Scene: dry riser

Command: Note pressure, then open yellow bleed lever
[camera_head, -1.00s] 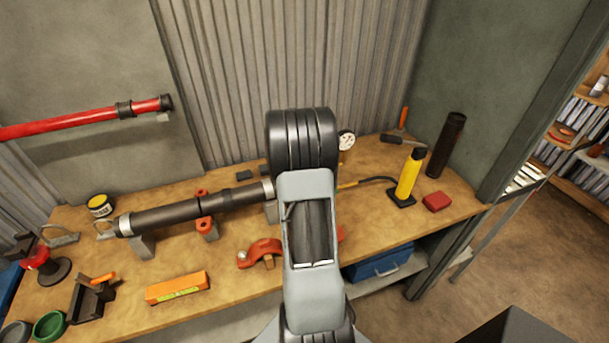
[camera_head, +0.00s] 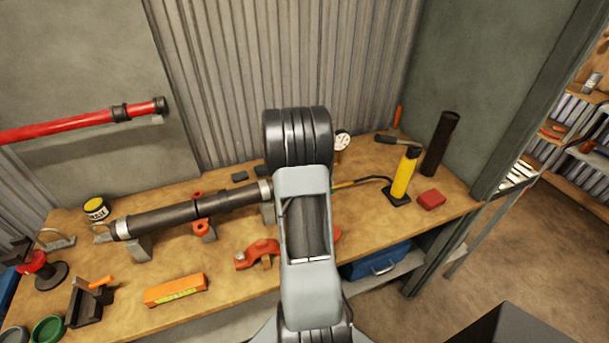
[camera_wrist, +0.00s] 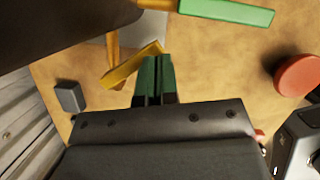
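The yellow bleed lever (camera_wrist: 122,71) lies slanted just past my fingertips in the wrist view. My gripper (camera_wrist: 155,72) has two green-tipped fingers close together, with only a thin dark line between them. The fingertips overlap the lever's upper right end in the picture; I cannot tell whether they touch it. In the head view my own arm hides the gripper and the lever. The pressure gauge (camera_head: 342,140), with a round white dial, stands just right of my arm; its reading is too small to make out.
A dark pipe (camera_head: 160,219) lies on supports on the bench. A yellow pump (camera_head: 404,173) with a hose, a red block (camera_head: 431,200) and a black cylinder (camera_head: 440,143) are at the right. A green handle (camera_wrist: 228,11) and a small grey block (camera_wrist: 70,96) lie near my fingers.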

